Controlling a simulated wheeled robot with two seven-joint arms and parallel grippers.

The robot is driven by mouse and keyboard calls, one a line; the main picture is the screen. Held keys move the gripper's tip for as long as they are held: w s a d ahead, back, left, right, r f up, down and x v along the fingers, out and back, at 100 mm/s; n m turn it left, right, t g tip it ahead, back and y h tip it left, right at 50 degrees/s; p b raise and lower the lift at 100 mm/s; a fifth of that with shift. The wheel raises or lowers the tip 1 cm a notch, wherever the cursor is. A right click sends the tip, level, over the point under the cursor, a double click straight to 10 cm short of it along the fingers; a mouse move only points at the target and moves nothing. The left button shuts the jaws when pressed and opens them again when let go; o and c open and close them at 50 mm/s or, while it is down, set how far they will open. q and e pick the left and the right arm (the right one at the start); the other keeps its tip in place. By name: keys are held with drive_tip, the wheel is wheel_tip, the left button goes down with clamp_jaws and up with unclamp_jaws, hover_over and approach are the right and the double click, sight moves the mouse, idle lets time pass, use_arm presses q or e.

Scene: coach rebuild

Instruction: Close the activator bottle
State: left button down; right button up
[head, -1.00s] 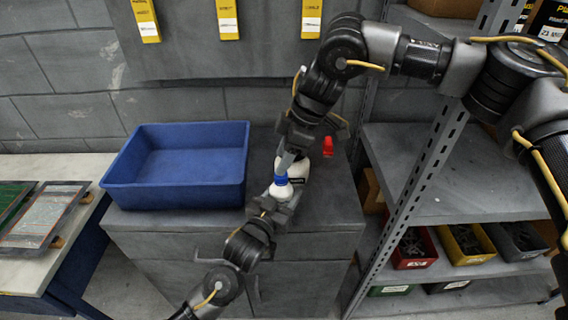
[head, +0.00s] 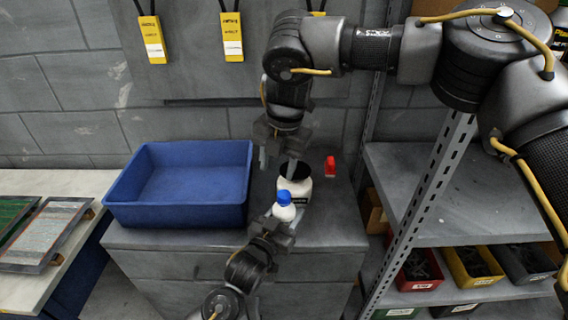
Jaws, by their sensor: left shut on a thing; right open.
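A small white bottle (head: 284,212), which I take to be the activator bottle, stands upright with a blue cap (head: 284,197) on its top. Whether the cap is fully tight cannot be told. My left gripper (head: 281,224) is shut on the bottle's lower body from below and hides its base. My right gripper (head: 278,163) is open and empty, fingers pointing down, above the blue cap and apart from it.
A white jar with a dark top (head: 303,186) stands just behind the bottle on the grey cabinet (head: 330,228). A small red object (head: 330,166) lies behind to the right. A blue bin (head: 178,215) fills the cabinet's left. A metal shelf (head: 440,205) stands at right.

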sight(284, 194)
use_arm(q)
drive_tip(key=shift+a, duration=0.1)
use_arm(e)
drive_tip(key=n, duration=0.7)
drive_tip(key=shift+r+h, duration=0.2)
drive_tip(key=shift+h, duration=0.1)
drive_tip(key=n, duration=0.4)
drive_tip(key=shift+d+n, duration=0.15)
drive_tip(key=shift+n, duration=0.15)
drive_tip(key=n, duration=0.4)
drive_tip(key=shift+d+n+h, duration=0.15)
drive_tip(key=shift+n+h, duration=0.25)
drive_tip(key=n, duration=0.6)
drive_tip(key=shift+d+n+g, duration=0.3)
drive_tip(key=shift+n, duration=0.1)
drive_tip(key=n, duration=0.4)
drive_tip(key=shift+s, duration=0.15)
drive_tip(key=n, duration=0.4)
drive_tip(key=shift+s, duration=0.1)
drive_tip(key=shift+f, duration=3.95)
drive_tip(key=shift+c, duration=0.5)
